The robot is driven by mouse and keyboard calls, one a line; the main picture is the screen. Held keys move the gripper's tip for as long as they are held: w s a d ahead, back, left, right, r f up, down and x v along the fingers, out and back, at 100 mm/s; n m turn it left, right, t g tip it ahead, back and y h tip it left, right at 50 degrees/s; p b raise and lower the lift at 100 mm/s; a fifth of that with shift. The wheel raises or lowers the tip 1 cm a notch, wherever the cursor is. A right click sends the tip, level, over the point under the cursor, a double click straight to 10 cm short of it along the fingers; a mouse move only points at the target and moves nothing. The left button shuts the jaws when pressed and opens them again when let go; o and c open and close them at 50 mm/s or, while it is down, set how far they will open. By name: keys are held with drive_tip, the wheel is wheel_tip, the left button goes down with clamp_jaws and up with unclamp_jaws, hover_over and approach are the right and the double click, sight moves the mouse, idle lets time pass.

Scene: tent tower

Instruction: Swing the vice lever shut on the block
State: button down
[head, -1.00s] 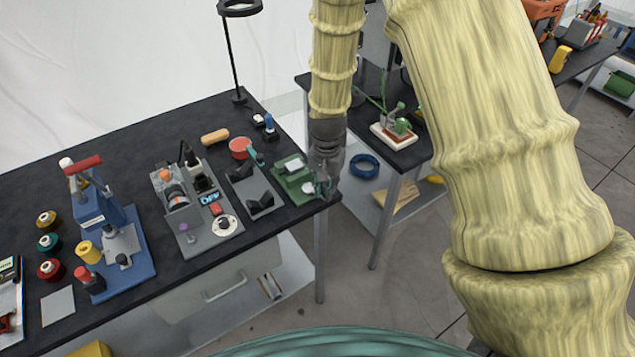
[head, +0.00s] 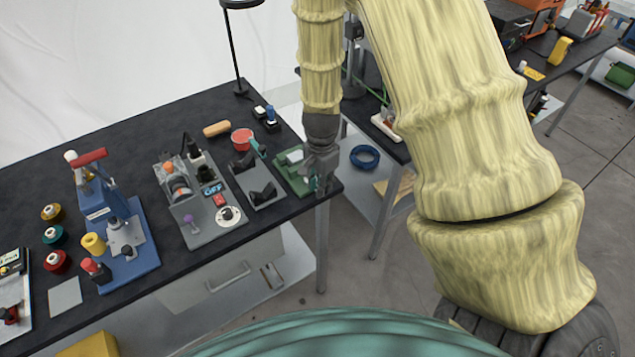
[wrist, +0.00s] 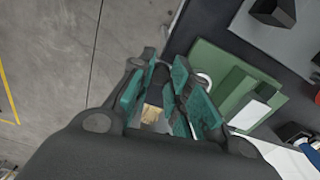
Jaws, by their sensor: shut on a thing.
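The green vice (head: 288,182) sits at the table's right end, with a pale block (head: 294,156) on it. In the wrist view the vice (wrist: 211,64) lies right of the fingers, with the white block (wrist: 250,113) beside its green jaw. My gripper (head: 321,184) points down at the vice's right side, by the table edge. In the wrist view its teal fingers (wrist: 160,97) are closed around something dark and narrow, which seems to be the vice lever. The fingers hide most of it. A small round white part (wrist: 204,79) shows just behind the right finger.
A grey tray with black V-shaped rests (head: 262,190) stands left of the vice. A red pot (head: 242,139), a grey device with a dial (head: 198,205) and a blue press (head: 125,235) stand further left.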

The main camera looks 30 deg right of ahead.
drive_tip(key=c, duration=1.3)
unclamp_jaws()
drive_tip(key=shift+r, duration=0.1)
wheel_tip(320, 180, up, 12)
drive_tip(key=shift+c, duration=0.3)
